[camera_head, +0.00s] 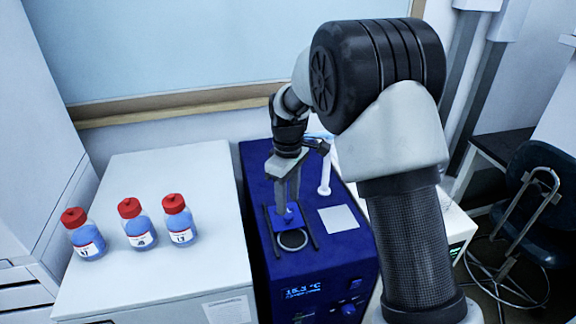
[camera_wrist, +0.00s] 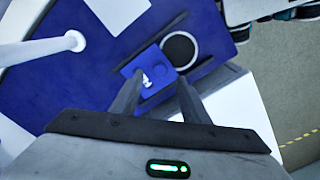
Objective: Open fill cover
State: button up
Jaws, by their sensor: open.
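The fill cover (camera_head: 290,217) is a small blue square plate on top of a dark blue unit (camera_head: 254,172), lying between two dark rails. In the wrist view the cover (camera_wrist: 158,68) has a small pale knob (camera_wrist: 146,80). A round opening with a pale rim (camera_head: 292,240) lies beside the cover, uncovered at least in large part; its inside looks dark in the wrist view (camera_wrist: 179,50). My gripper (camera_head: 288,205) points down at the cover. Contact cannot be told.
A white post (camera_head: 325,172) and a pale square panel (camera_head: 338,220) stand near the rails on the unit. Three red-capped bottles (camera_head: 138,224) stand on the white cabinet (camera_head: 120,280) at left. A chair (camera_head: 525,210) is at right.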

notch_tip(320, 180, up, 12)
jog(key=p, duration=0.1)
jog(key=shift+r, duration=0.2)
notch_tip(320, 180, up, 9)
jog(key=m+t+p, duration=0.1)
jog(key=m+p, duration=0.2)
send_over(288, 216)
jog(key=s+d, duration=0.5)
jog(key=s+d+r+m+t+p, duration=0.2)
jog(key=s+d+r+m, duration=0.1)
jog(key=s+d+r, duration=0.4)
jog(key=s+d+m+t+p, duration=0.2)
jog(key=s+m, duration=0.4)
jog(key=s, duration=0.9)
jog(key=shift+d+r+t+p, duration=0.3)
jog(key=shift+d+r+p, duration=0.05)
jog(key=shift+d+p, duration=0.55)
